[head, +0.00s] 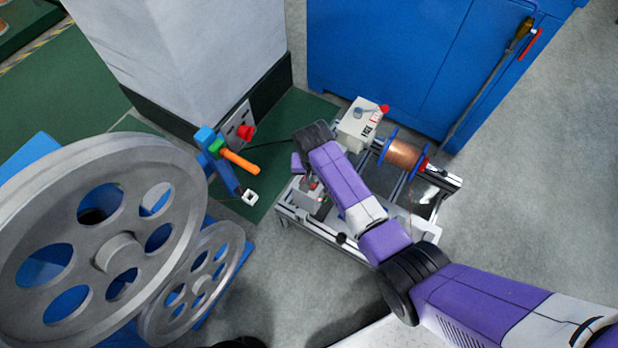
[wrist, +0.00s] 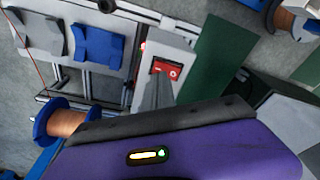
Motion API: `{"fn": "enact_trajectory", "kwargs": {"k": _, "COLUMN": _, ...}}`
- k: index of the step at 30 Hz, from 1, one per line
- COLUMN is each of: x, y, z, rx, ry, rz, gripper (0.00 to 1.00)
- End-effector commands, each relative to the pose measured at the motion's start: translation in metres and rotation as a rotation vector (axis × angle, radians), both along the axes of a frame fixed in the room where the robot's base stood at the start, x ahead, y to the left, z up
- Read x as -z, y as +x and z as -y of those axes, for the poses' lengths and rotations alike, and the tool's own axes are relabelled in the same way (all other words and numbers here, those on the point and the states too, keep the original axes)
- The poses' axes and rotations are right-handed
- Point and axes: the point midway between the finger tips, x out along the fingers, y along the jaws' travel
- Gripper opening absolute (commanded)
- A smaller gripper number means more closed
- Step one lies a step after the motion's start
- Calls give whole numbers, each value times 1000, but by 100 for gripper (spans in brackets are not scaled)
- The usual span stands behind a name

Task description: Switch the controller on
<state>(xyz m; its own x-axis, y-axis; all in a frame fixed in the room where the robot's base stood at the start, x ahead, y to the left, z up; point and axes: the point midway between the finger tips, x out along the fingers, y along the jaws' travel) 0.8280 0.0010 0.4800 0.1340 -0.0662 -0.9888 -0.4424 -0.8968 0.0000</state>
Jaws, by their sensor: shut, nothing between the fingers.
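The controller is a pale grey box (head: 305,199) at the front left of the frame bench. In the wrist view it shows as a light box (wrist: 178,55) with a red rocker switch (wrist: 166,68) in a dark surround, with white marks on it. I cannot tell which side of the rocker is pressed. My gripper (wrist: 157,95) is shut and empty, its grey fingers pointing at the box just below the switch in the picture. I cannot tell whether they touch it. In the head view my arm hides part of the box and the fingertips.
A white box (head: 357,128) with a red knob and a copper wire spool (head: 405,154) stand at the bench's back. A post with an orange handle (head: 240,161) and large grey pulleys (head: 120,245) stand left. A blue cabinet (head: 400,60) is behind. Floor to the right is clear.

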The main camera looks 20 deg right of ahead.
Motion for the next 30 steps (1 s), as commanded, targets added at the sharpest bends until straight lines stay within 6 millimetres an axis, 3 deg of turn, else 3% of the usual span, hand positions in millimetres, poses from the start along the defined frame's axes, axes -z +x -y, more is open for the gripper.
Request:
{"fn": "enact_trajectory", "kwargs": {"k": 18, "x": -48, "y": 0, "z": 0, "rx": 0, "ry": 0, "rz": 0, "gripper": 0}}
{"fn": "enact_trajectory", "kwargs": {"k": 30, "x": -50, "y": 0, "z": 0, "rx": 0, "ry": 0, "rz": 0, "gripper": 0}}
